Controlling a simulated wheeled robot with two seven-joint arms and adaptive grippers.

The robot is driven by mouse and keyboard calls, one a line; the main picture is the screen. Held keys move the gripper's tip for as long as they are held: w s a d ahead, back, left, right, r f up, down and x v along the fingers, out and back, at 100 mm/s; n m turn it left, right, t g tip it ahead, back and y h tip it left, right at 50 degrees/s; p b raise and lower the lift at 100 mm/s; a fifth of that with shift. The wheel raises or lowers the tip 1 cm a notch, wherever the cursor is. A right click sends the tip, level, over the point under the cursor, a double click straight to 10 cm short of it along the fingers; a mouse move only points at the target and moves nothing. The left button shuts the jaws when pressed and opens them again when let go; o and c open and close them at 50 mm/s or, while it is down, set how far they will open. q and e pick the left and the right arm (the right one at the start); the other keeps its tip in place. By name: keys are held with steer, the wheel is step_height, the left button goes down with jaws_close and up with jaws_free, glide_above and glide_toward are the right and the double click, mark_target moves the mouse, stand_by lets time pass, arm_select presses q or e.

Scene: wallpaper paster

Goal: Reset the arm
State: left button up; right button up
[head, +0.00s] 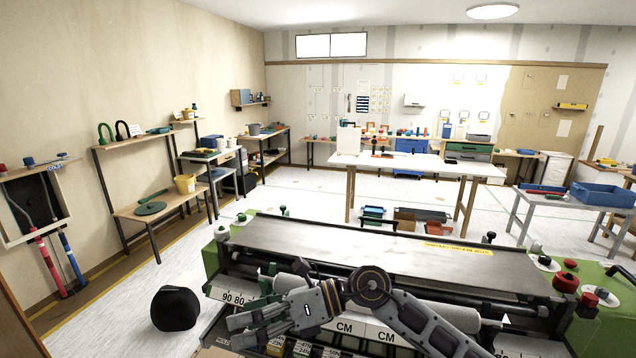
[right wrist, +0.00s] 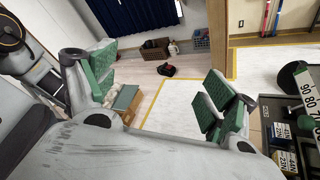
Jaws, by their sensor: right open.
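My right arm (head: 425,325) reaches in from the lower right, over the front of the wallpaper pasting machine (head: 400,255). My right gripper (head: 236,330) points left near the machine's front left part, by the number labels. Its green-padded fingers are spread in the right wrist view (right wrist: 160,92), with nothing between them. I cannot tell whether it touches the machine. My left gripper shows in neither view.
The machine has green end housings (head: 600,323) with red and black knobs. A black round object (head: 175,308) is left of it. A white table (head: 400,164) stands behind, and shelves line the left wall.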

steer(key=w+d+r+m+t+y, duration=0.5)
steer(key=w+r+m+t+y, duration=0.2)
steer(key=r+m+t, duration=0.6)
steer(key=w+d+f+m+t+h, duration=0.45)
steer(key=d+m+t+h, duration=0.4)
steer(key=m, duration=0.55)
steer(key=w+d+f+m+g+h, duration=0.2)
steer(key=d+f+m+h, duration=1.15)
steer(key=f, duration=0.25)
steer(key=s+d+f+m+g, duration=0.35)
steer(key=s+f+g, duration=0.35)
steer(key=s+f, duration=0.45)
steer(key=s+d+f+m+g, duration=0.35)
steer(key=s+f+g, duration=0.25)
steer(key=s+f, duration=0.55)
step_height(320, 180, down, 32)
steer(key=s+d+g, duration=0.1)
steer(key=s+d, duration=0.1)
steer(key=s, duration=0.1)
steer(key=s+d+f, duration=0.3)
steer(key=s+f, duration=0.7)
steer(key=s+d+f+n+g, duration=0.1)
steer(key=s+d+f, duration=0.2)
steer(key=s+f, duration=0.6)
steer(key=shift+s+d+f+h, duration=0.25)
steer(key=shift+s+f+h, duration=0.15)
steer(key=shift+s, duration=0.6)
